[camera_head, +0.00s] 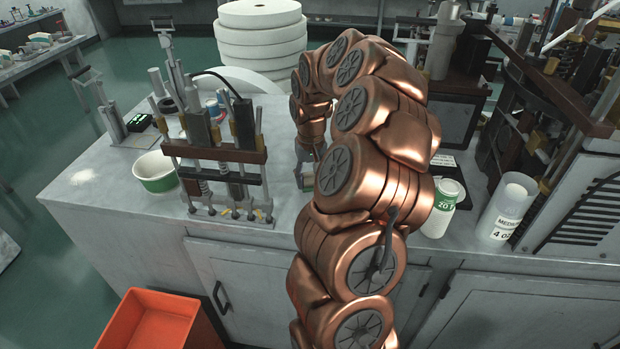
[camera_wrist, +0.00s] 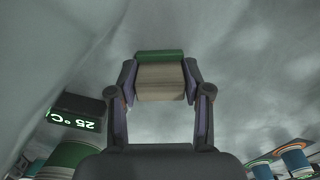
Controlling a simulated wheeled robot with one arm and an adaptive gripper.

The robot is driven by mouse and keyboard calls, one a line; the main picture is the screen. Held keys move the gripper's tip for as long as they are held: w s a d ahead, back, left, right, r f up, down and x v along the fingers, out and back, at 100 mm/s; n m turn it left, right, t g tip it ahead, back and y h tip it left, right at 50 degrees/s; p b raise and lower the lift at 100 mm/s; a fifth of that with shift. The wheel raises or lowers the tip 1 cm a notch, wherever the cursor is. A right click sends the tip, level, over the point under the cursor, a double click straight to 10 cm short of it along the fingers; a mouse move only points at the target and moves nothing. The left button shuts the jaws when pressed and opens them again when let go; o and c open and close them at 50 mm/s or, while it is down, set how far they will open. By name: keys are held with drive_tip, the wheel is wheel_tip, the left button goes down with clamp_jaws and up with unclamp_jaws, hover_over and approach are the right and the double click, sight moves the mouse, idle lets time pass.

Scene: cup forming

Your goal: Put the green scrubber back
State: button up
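The green scrubber (camera_wrist: 160,84) is a small block with a green top layer and a tan, striped body, seen in the wrist view. My gripper (camera_wrist: 159,82) has one finger against each side of it, and it sits at the fingertips. A blurred grey surface lies behind it; I cannot tell whether the scrubber touches it. In the head view my gripper (camera_head: 304,178) is low over the grey counter (camera_head: 105,205), behind my arm. A small greenish bit shows there, but my arm hides most of it.
A metal fixture (camera_head: 215,152) and a green-banded white bowl (camera_head: 156,172) stand left of my gripper. A green-labelled bottle (camera_head: 444,207) and clear cup (camera_head: 504,212) stand right. A temperature display (camera_wrist: 76,113) shows in the wrist view. An orange bin (camera_head: 150,322) is below the counter.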

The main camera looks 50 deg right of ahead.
sight(311, 174)
drive_tip(key=o, duration=0.3)
drive_tip(key=shift+r, duration=0.1)
wheel_tip(311, 174, up, 11)
drive_tip(key=b, duration=0.2)
drive_tip(key=shift+b, duration=0.3)
drive_tip(key=shift+r, duration=0.55)
drive_tip(key=shift+a, duration=0.1)
drive_tip(key=s+a+n, duration=0.2)
drive_tip(key=a, duration=0.8)
drive_tip(key=s+a+n, duration=0.2)
drive_tip(key=a+n, duration=0.1)
drive_tip(key=a, duration=0.8)
drive_tip(key=s+a+f, duration=0.2)
drive_tip(key=s+a, duration=0.1)
drive_tip(key=s, duration=0.3)
drive_tip(key=s+a+f+n+g, duration=0.1)
drive_tip(key=s+a+f, duration=0.2)
drive_tip(key=s, duration=0.4)
drive_tip(key=s+a+f, duration=0.2)
drive_tip(key=s+a, duration=0.3)
drive_tip(key=s, duration=0.1)
drive_tip(key=shift+s+a+f+n+g, duration=0.25)
drive_tip(key=shift+s+f+n+g, duration=0.05)
drive_tip(key=shift+f+g, duration=0.1)
